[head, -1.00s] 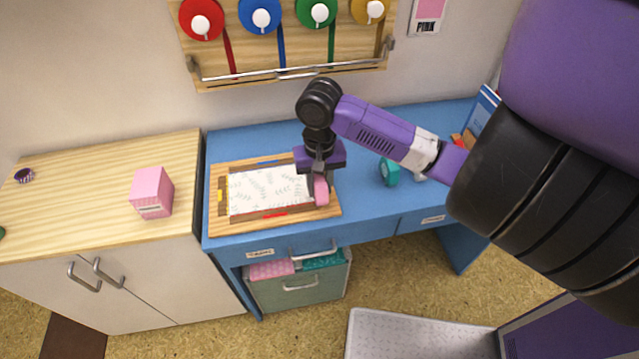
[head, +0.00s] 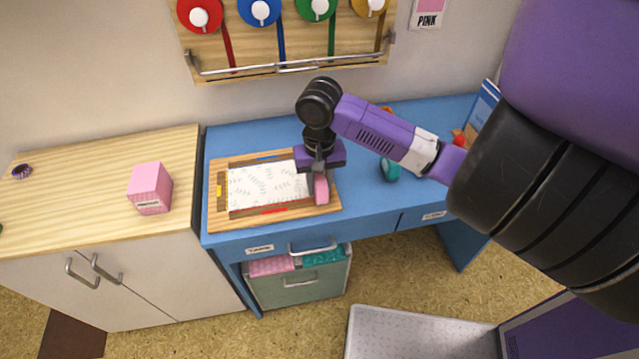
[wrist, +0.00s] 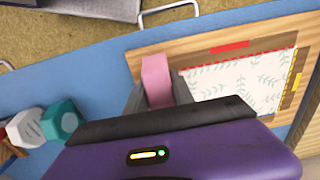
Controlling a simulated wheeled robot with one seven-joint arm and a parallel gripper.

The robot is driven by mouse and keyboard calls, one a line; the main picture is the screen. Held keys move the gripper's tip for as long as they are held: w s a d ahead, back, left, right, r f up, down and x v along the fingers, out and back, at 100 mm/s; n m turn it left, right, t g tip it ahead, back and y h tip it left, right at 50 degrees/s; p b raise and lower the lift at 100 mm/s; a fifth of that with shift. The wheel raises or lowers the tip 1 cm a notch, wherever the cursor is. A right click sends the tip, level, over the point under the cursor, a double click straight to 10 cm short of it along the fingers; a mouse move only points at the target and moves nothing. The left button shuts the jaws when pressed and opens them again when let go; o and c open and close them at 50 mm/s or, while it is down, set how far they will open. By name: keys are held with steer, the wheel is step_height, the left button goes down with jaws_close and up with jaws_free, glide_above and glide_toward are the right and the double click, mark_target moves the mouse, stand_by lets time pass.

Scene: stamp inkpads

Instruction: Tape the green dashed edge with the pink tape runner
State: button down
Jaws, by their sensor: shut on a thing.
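The pink tape runner (head: 321,189) is held in my gripper (head: 319,178), over the right side of the wooden board on the blue desk. The wrist view also shows the pink tape runner (wrist: 157,80) between the grey jaws (wrist: 160,92). A white sheet with a leaf pattern (head: 262,187) lies on the wooden board (head: 222,222). Red, yellow and blue marks show on the frame around three of its sides. The right side, with any green dashed edge, is hidden behind my gripper. I cannot tell whether the runner touches the sheet.
A teal tape runner (head: 390,168) stands on the blue desk (head: 370,205) to the right of the board. A pink box (head: 150,188) stands on the wooden cabinet at left. Tape reels hang on the wall rack (head: 290,50).

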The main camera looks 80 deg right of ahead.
steer(key=shift+f+b, duration=0.3)
steer(key=shift+f, duration=0.15)
stand_by(0.3)
steer(key=shift+w+d+p, duration=0.2)
steer(key=shift+w+d, duration=0.2)
steer(key=shift+d, duration=0.5)
steer(key=shift+w+d+p, duration=0.15)
steer(key=shift+w+d, duration=0.2)
steer(key=shift+d, duration=0.5)
steer(key=shift+d, duration=0.1)
steer(key=shift+w+d+p, duration=0.15)
steer(key=shift+w+d, duration=0.25)
steer(key=shift+d, duration=0.45)
steer(key=shift+w+d+p, duration=0.15)
steer(key=shift+w+d, duration=0.2)
steer(key=shift+d, duration=0.5)
steer(key=shift+d, duration=0.15)
steer(key=shift+w+d, duration=0.4)
steer(key=shift+d, duration=0.5)
steer(key=shift+w+d, duration=0.35)
steer(key=shift+d, duration=0.5)
steer(key=shift+w+d, duration=0.25)
steer(key=shift+d, duration=0.35)
steer(key=shift+w+d, duration=0.25)
steer(key=shift+d, duration=0.35)
steer(key=shift+w+d, duration=0.25)
steer(key=shift+d, duration=0.35)
